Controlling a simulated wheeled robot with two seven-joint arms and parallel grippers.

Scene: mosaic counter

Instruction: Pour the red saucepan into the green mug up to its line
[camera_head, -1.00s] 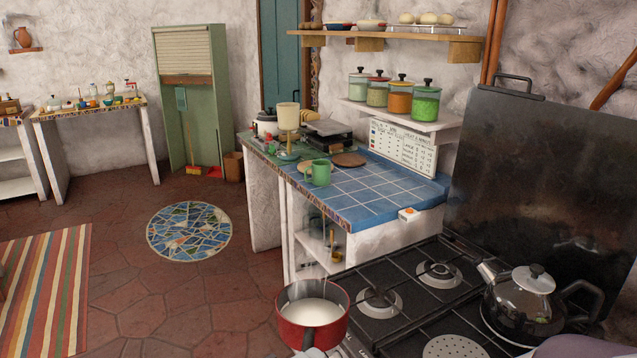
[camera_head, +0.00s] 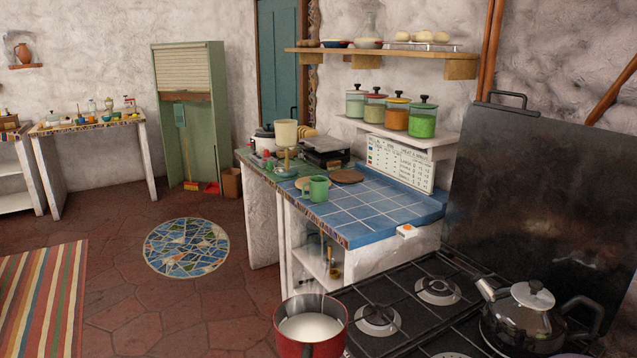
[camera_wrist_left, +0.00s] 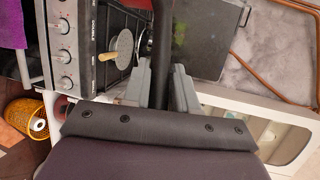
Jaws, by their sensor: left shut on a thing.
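The red saucepan (camera_head: 310,328) is at the bottom of the head view, in front of the hob's left side. It looks upright and holds white liquid. The green mug (camera_head: 315,189) stands upright on the blue tiled counter, well beyond the pan; its inside and line cannot be made out. In the left wrist view my left gripper (camera_wrist_left: 162,72) is shut on the saucepan's dark handle (camera_wrist_left: 162,35). The pan's bowl is not clear there. My left gripper does not show clearly in the head view, and my right gripper is in neither view.
The hob (camera_head: 400,300) with a steel kettle (camera_head: 525,315) lies right of the pan. The tiled counter (camera_head: 385,205) is clear right of the mug. A round brown board (camera_head: 347,176), a scale (camera_head: 326,145) and a cream cup-like vessel (camera_head: 286,132) stand behind it.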

